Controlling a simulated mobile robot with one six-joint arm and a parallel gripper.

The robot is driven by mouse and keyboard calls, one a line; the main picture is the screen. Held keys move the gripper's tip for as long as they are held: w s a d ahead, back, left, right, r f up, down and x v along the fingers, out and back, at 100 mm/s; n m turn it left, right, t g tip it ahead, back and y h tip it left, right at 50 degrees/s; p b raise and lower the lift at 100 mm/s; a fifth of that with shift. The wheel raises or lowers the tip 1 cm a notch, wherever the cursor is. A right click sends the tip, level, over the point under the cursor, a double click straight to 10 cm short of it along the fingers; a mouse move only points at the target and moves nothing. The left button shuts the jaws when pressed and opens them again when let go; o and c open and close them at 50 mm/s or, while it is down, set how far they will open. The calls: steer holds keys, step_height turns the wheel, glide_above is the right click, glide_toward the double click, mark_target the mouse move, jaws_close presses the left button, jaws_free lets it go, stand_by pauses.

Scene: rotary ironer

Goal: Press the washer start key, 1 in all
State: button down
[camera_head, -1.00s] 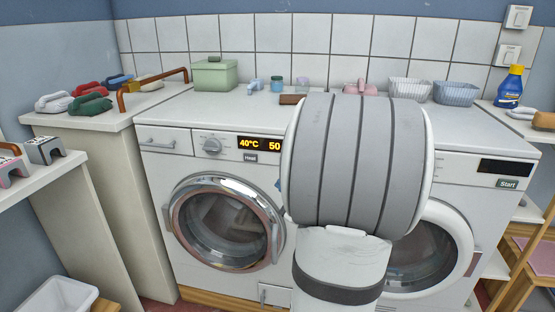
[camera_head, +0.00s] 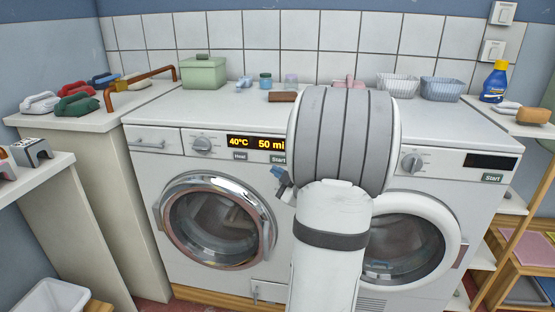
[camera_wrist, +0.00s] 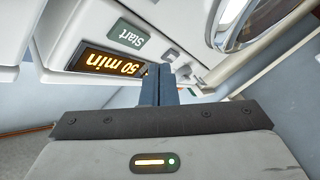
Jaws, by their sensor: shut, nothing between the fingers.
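The washer (camera_head: 150,165) is the left white machine, with a lit panel reading 40°C and 50 min. Its green-grey Start key (camera_head: 279,158) shows in the head view at the panel's right end, partly cut off by my arm. In the wrist view the Start key (camera_wrist: 128,34) appears turned, above and left of my fingertips and beside the lit display (camera_wrist: 110,62). My gripper (camera_wrist: 160,72) is shut and empty, its dark fingers together and apart from the key. In the head view my gripper (camera_head: 283,182) shows just below the key, mostly hidden behind my arm.
A second white machine (camera_head: 475,200) with a dark display and its own Start key (camera_head: 492,178) stands at the right. A green box (camera_head: 204,73), small jars and baskets (camera_head: 440,88) stand on top. The washer's round door (camera_head: 215,222) is closed below the panel.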

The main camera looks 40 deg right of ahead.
mark_target(274, 160)
steer(key=shift+w+d, duration=0.9)
steer(key=shift+d, duration=0.2)
stand_by(1.3)
steer(key=shift+w+d, duration=0.3)
steer(key=shift+w+d, duration=0.3)
stand_by(0.8)
steer(key=shift+s+a+b, duration=0.5)
steer(key=shift+s+a, duration=0.05)
steer(key=shift+a, duration=0.1)
stand_by(0.3)
